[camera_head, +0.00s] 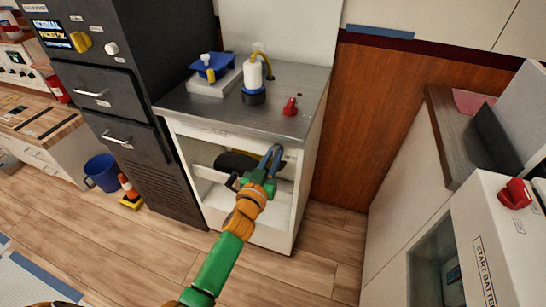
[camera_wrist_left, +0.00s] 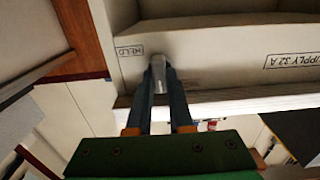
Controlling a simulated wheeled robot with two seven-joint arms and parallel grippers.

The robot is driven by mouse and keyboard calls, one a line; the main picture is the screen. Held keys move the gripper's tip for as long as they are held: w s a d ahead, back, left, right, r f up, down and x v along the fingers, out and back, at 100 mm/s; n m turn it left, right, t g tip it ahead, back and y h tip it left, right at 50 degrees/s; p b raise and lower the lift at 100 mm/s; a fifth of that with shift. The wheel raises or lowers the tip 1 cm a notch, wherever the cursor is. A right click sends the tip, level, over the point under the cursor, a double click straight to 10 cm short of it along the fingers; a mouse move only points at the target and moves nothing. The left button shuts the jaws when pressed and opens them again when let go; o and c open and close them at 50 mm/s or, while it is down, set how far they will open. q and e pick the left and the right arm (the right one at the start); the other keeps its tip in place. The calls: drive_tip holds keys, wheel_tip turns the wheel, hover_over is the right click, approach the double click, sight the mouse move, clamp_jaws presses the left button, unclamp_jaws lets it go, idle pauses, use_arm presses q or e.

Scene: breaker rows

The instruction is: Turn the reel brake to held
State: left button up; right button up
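My left gripper (camera_head: 274,157) is at the front of an open white cabinet, by the upper right of its opening. In the left wrist view its two dark fingers (camera_wrist_left: 162,78) point at the cabinet's edge. A short grey lever (camera_wrist_left: 160,84), which appears to be the reel brake, fills the gap between the fingertips. The gripper looks shut on it. A small label reading HELD (camera_wrist_left: 130,51) is on the panel just left of the lever's top. The fingers hide part of the lever, and its pivot is not clear. My right gripper is not in view.
The cabinet's grey top (camera_head: 225,107) carries a blue-and-white device (camera_head: 212,70), a white bottle (camera_head: 253,77) and a red knob (camera_head: 290,106). A dark drawer unit (camera_head: 110,95) stands left. A blue bucket (camera_head: 102,172) and an orange cone (camera_head: 127,187) are on the floor.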

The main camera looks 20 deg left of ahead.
use_arm(q)
clamp_jaws()
drive_tip(key=shift+d+f+m+b, duration=0.1)
drive_tip(key=shift+m+b, duration=0.2)
drive_tip(key=shift+m, duration=4.2)
drive_tip(key=shift+d+f+m+b, duration=0.1)
drive_tip(key=shift+m+b, duration=0.2)
drive_tip(key=shift+m, duration=4.2)
drive_tip(key=o, duration=0.8)
unclamp_jaws()
drive_tip(key=shift+s+f, duration=0.1)
